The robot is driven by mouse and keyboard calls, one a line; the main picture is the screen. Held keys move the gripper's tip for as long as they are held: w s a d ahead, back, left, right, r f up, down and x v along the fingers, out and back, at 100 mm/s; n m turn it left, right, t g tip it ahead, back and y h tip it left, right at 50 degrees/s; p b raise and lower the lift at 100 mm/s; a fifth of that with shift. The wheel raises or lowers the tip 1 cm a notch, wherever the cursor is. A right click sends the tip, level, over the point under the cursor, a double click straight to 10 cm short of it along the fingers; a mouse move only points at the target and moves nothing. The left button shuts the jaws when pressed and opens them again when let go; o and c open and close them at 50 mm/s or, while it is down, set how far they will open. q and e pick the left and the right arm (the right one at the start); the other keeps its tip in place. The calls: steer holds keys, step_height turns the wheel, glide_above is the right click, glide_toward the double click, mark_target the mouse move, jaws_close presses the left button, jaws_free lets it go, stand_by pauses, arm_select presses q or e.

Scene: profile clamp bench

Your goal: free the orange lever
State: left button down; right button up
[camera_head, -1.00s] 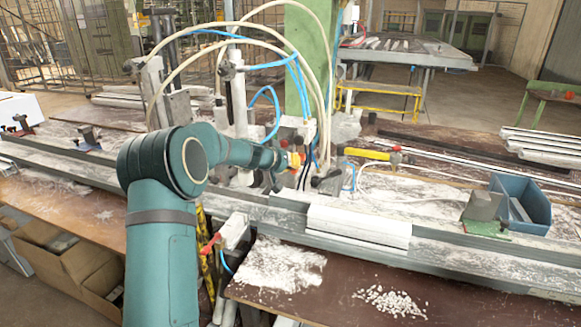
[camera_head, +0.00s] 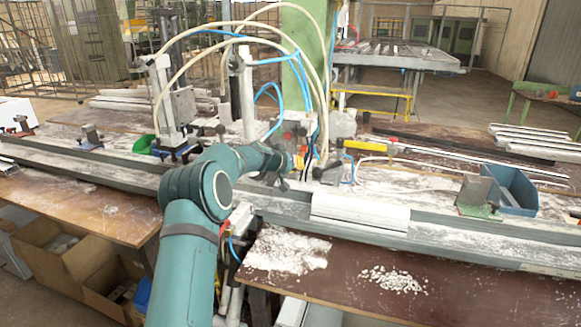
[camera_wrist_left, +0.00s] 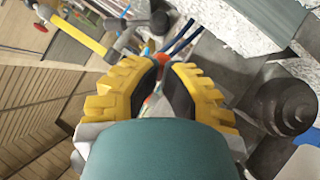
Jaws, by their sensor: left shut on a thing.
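My left gripper (camera_wrist_left: 160,72) has yellow, ribbed fingers in the left wrist view. They are closed in on something at the clamp unit, and only a small orange-red bit of the orange lever (camera_wrist_left: 151,93) shows between them. In the head view the left gripper (camera_head: 299,161) is small, at the foot of the green post among hoses. The lever's shape and its tilt are hidden by the fingers and my arm. My right gripper is in neither view.
A yellow-handled tool (camera_head: 366,147) lies right of the gripper. Blue and cream hoses (camera_head: 322,95) arch close above it. A white profile (camera_head: 360,212) lies along the grey rail in front. A blue bin (camera_head: 518,190) stands at right. The brown front table (camera_head: 330,270) has white chips.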

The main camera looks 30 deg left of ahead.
arm_select(q)
steer(key=shift+w+f, duration=0.2)
steer(key=shift+f, duration=0.05)
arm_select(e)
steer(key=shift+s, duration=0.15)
arm_select(q)
steer(key=shift+w+a+f, duration=0.15)
steer(key=shift+w+f, duration=0.1)
steer(key=shift+f, duration=0.25)
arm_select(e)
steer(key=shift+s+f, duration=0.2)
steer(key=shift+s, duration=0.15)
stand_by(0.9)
arm_select(q)
steer(key=shift+r, duration=0.1)
steer(key=shift+r, duration=0.75)
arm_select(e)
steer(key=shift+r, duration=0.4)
